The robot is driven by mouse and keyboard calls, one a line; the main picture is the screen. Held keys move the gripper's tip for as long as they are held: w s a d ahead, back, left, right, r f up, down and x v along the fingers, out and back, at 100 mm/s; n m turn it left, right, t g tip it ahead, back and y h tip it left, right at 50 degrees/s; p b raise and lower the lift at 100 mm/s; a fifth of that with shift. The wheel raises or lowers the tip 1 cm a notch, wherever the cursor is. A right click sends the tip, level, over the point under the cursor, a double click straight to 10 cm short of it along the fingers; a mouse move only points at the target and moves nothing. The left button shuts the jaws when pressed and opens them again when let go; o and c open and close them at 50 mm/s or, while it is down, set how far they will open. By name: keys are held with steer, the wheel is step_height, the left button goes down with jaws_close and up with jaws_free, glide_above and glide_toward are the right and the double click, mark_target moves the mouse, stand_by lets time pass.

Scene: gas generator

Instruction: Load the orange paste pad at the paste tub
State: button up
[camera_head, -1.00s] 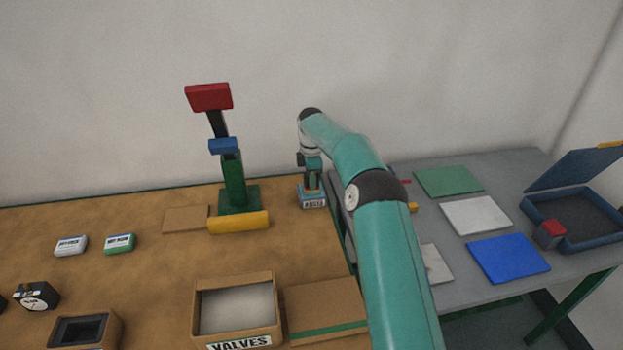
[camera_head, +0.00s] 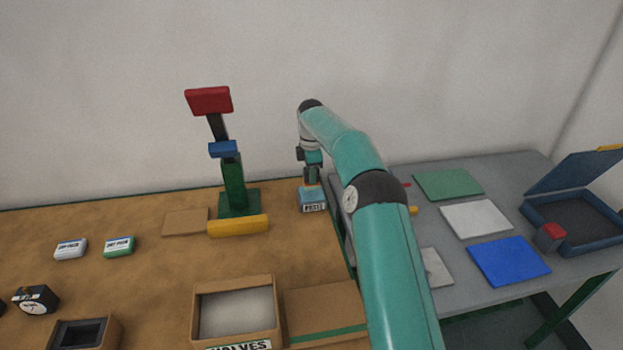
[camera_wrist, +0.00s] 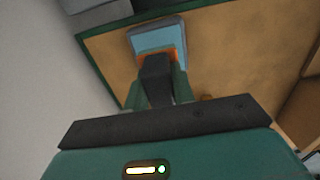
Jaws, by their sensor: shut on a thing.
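The paste tub (camera_head: 312,207), a small light-blue box with a white label, stands near the back right of the brown table; its blue top also shows in the wrist view (camera_wrist: 156,35). My gripper (camera_head: 312,176) is above the tub, pointing down. In the wrist view its green fingers are shut on the dark handle of the orange paste pad. The orange of the pad (camera_wrist: 172,55) shows at the far end of the handle, against the tub's near side in the picture. I cannot tell whether the pad touches the tub; its underside is hidden.
A green stand (camera_head: 234,190) with a red top and a yellow roller (camera_head: 238,225) is left of the tub. An open carton (camera_head: 237,309) is in front. The grey table (camera_head: 495,292) at right bears coloured sheets and an open blue case (camera_head: 531,218). My arm covers the gap.

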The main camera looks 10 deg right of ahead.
steer(key=shift+r, duration=1.75)
